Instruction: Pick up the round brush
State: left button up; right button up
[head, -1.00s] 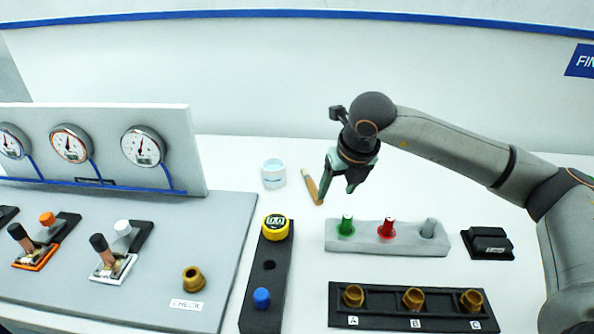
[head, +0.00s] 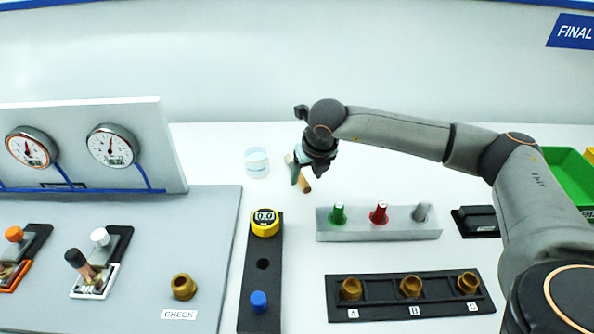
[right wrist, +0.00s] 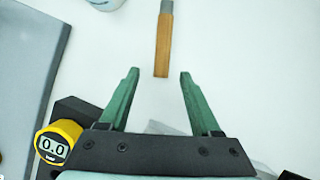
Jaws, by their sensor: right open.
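The round brush shows a tan wooden handle (head: 306,186) in the head view, lying on the white table and partly covered by my right gripper. In the right wrist view its handle (right wrist: 163,45) points towards me, with a grey part at its far end cut off by the top edge. My right gripper (head: 308,176) is open and points down at the brush. In the right wrist view its green fingers (right wrist: 158,73) are apart, with the handle end just beyond and between them and nothing held. My left gripper is not in view.
A white and light blue jar (head: 256,163) stands left of the brush. In front are a black strip with a yellow gauge (head: 265,223) and a grey block (head: 380,232) with green, red and grey plugs. A green bin (head: 566,172) is at right.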

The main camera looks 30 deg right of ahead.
aim_at(305, 182)
jog(key=x, duration=0.4)
jog(key=shift+w+d, duration=0.1)
jog(key=shift+d, duration=0.1)
grip_shut()
jog(key=shift+r, duration=0.1)
dwell(0.3)
